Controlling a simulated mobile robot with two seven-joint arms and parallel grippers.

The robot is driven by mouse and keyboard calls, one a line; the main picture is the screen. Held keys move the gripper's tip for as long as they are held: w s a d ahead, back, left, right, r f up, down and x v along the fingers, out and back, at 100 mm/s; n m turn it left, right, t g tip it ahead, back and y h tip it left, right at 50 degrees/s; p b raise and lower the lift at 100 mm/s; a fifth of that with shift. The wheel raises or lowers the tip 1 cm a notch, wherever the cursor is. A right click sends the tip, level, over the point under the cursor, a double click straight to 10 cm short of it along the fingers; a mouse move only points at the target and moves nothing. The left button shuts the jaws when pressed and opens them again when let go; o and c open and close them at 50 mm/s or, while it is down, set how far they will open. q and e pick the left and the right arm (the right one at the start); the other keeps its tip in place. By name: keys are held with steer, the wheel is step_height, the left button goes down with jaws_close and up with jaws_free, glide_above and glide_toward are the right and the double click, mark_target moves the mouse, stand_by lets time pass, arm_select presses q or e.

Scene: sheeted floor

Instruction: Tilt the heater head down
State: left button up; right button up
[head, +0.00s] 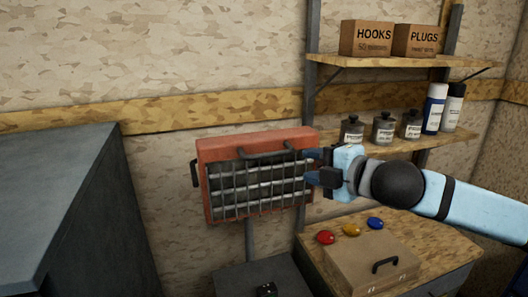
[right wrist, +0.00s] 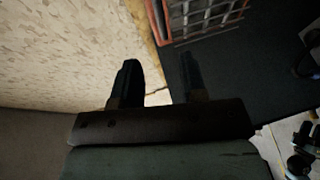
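The heater head (head: 205,160) is a red box with a dark wire grille and pale bars, on a grey post (head: 250,238) in the head view. Its grille faces me. A black handle (head: 265,154) runs across its upper front, and another (head: 194,173) is on its left side. My right gripper (head: 308,166) is at the heater's right edge, fingers pointing left and apart; contact cannot be told. In the right wrist view the fingers (right wrist: 160,78) stand apart with nothing between them. A corner of the heater (right wrist: 160,25) shows beyond them.
A wooden shelf (head: 350,61) holds two boxes above; a lower shelf (head: 430,140) holds bottles and spray cans behind my right arm. A dark cabinet (head: 60,180) stands left.

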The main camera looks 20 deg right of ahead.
mark_target(272, 155)
steer(key=p+x, duration=0.3)
steer(key=x, duration=0.9)
steer(key=shift+w+a+f, duration=0.15)
steer(key=shift+w+a, duration=0.1)
steer(key=shift+w, duration=0.1)
jaws_close()
